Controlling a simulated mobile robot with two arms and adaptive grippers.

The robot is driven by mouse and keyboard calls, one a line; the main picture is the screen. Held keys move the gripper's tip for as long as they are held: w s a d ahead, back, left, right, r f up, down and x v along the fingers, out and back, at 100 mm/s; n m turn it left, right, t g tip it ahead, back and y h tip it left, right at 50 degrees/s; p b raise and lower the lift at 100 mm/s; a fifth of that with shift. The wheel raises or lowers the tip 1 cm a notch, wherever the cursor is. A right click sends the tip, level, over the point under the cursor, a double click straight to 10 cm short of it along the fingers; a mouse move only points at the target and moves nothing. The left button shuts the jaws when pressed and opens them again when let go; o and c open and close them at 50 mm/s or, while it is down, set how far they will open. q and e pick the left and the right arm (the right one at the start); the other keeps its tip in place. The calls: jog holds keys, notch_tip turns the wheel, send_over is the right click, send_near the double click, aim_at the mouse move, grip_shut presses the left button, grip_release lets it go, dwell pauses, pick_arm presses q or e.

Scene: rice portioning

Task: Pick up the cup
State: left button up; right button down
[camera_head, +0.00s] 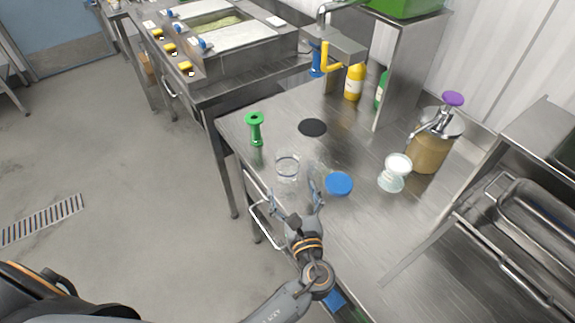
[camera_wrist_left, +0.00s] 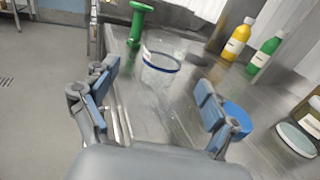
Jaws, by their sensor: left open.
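A clear cup with a blue-tinted rim (camera_head: 287,167) stands upright on the steel table near its left edge. In the left wrist view the cup (camera_wrist_left: 161,64) is just beyond the fingers, between their tips in the picture. My left gripper (camera_head: 295,191) is open and empty, on the near side of the cup. Its two fingers are spread apart in the left wrist view (camera_wrist_left: 157,88), and I see no contact with the cup. My right gripper is not in view.
A blue disc (camera_head: 339,183) lies right of the gripper. A green spool-shaped object (camera_head: 255,129) stands behind the cup.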

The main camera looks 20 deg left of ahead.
aim_at(285, 155)
pick_arm(q)
jog(key=x, duration=0.4)
jog(key=shift+p, duration=0.3)
jog(key=shift+w+a+r+p, duration=0.1)
jog(key=shift+w+r+p, duration=0.15)
jog(key=shift+w, duration=0.2)
jog(key=x, duration=0.1)
jog(key=p+x, duration=0.1)
jog(key=x, duration=0.1)
jog(key=shift+w+r, duration=0.1)
jog(key=shift+w, duration=0.3)
jog(key=shift+w+a, duration=0.15)
jog(key=shift+w, duration=0.25)
jog(key=shift+s, duration=0.1)
jog(key=shift+c, duration=0.2)
jog(key=c, duration=1.1)
